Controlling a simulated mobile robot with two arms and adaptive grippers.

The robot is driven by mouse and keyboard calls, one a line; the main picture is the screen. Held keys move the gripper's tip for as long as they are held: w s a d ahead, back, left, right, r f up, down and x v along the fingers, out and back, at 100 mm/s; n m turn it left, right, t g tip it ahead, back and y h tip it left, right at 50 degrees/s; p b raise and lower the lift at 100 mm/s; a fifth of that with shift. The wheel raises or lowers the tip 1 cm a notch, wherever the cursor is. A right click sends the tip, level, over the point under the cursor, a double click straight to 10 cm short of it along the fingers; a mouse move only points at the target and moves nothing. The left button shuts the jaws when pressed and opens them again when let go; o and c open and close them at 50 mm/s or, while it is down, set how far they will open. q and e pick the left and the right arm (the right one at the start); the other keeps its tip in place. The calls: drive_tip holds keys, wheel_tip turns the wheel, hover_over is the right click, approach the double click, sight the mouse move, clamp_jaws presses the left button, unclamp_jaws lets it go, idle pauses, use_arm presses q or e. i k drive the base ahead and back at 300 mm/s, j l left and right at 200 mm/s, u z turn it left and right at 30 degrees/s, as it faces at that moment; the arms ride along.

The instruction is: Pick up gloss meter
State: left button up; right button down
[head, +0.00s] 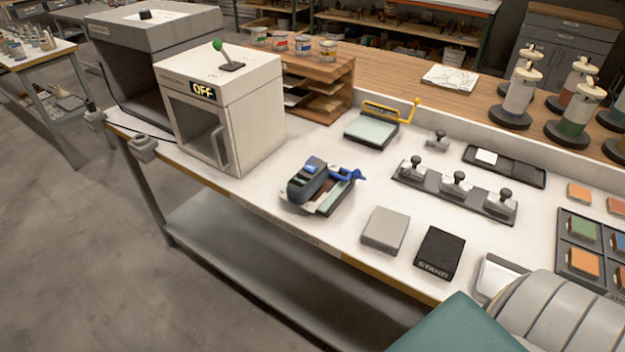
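A dark grey-blue handheld device (314,182), which looks like the gloss meter, stands near the front edge of the white bench. It rests on or against a flat panel or tray (333,202) with pale and dark parts; the exact contact is hard to tell. A small bright blue part (351,175) sticks out at its right side. Neither of my grippers shows in the head view.
An oven-like box marked OFF (224,113) stands left of the device. A grey block (384,230) and a black block marked STAND (439,253) lie to its right. A rack with black knobs (456,191) and a yellow-handled tray (372,130) are behind.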

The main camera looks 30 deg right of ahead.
sight(303, 186)
drive_tip(key=i+j+z, duration=0.15)
drive_tip(key=z, duration=1.25)
drive_tip(key=i+j+z, duration=0.1)
drive_tip(key=j+z, duration=0.4)
drive_tip(key=j, duration=0.35)
drive_tip(key=j+z, duration=0.5)
drive_tip(key=j, duration=0.3)
drive_tip(key=k+j+z, duration=0.15)
drive_tip(key=j+z, duration=0.35)
drive_tip(key=j, duration=0.3)
